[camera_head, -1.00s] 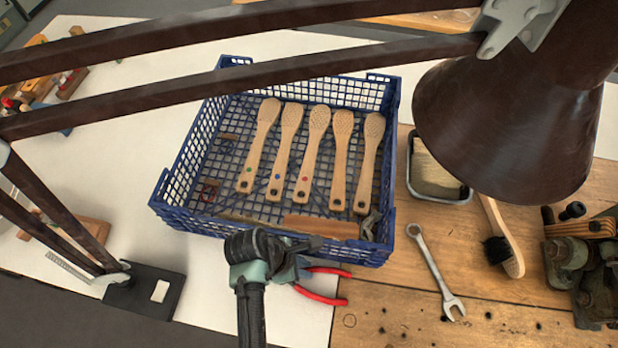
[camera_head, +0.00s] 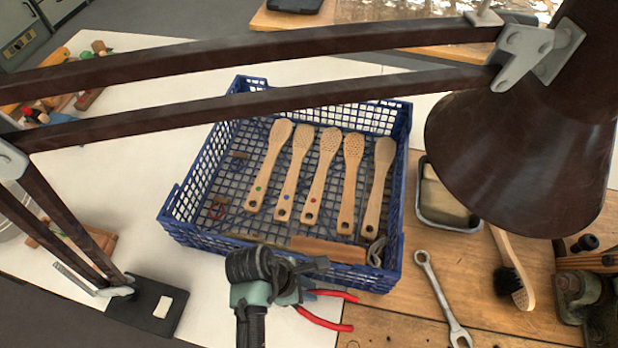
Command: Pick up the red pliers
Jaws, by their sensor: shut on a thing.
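The red pliers (camera_head: 327,319) lie at the front edge of the white table surface, just in front of the blue crate. Two red handles show, spread apart and pointing right. Their head is hidden behind my gripper (camera_head: 304,283). My gripper is at the left end of the pliers, its jaws closed on them. The fingertips are mostly hidden by the gripper body. I cannot tell whether the pliers are clear of the surface.
A dark desk lamp (camera_head: 505,150) reaches across the scene. A wrench (camera_head: 441,296), a brush (camera_head: 511,272) and a small tray (camera_head: 446,219) are at the right.

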